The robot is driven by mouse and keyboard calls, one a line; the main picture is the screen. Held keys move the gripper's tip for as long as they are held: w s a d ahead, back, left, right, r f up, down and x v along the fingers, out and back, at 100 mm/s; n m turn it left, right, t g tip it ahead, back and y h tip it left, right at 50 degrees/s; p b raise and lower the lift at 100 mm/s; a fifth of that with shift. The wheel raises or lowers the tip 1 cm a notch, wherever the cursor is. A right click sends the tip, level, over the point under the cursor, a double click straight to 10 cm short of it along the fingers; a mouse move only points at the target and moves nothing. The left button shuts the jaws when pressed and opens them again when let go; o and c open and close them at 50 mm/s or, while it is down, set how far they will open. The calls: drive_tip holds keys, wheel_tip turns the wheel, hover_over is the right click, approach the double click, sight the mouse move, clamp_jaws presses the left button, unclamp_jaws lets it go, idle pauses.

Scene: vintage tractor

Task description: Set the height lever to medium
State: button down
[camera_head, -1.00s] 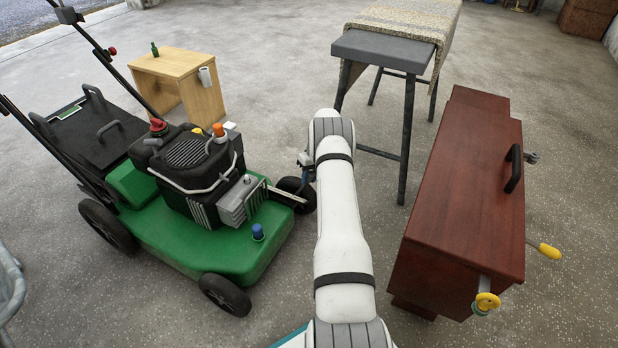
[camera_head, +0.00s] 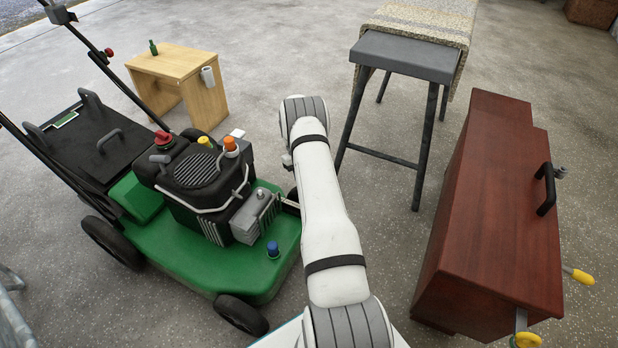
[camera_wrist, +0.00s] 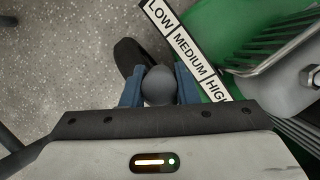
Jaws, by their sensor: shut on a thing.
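The height lever's round grey knob (camera_wrist: 160,87) shows in the wrist view between the blue fingers of my gripper (camera_wrist: 159,88), which is shut on it. A white strip (camera_wrist: 188,50) marked LOW, MEDIUM and HIGH lies beside the knob on the right, with LOW farthest up and HIGH lowest. The knob stands roughly level with the MEDIUM to HIGH part of the strip; its exact setting is hard to tell. The lever's stem is hidden. In the head view the green mower (camera_head: 200,262) stands at the left, and my arm hides the gripper and lever.
A dark red wooden cabinet (camera_head: 500,200) stands at the right. A dark table (camera_head: 405,55) with a patterned cloth is behind my arm. A small wooden stand (camera_head: 180,75) with a green bottle is behind the mower. Concrete floor is free between them.

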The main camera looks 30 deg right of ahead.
drive_tip(key=c, duration=1.1)
unclamp_jaws()
drive_tip(key=p+v, duration=0.2)
drive_tip(key=v, duration=0.5)
drive_tip(key=shift+w+r, duration=0.15)
drive_tip(key=shift+r, duration=0.2)
drive_tip(key=shift+r, duration=0.1)
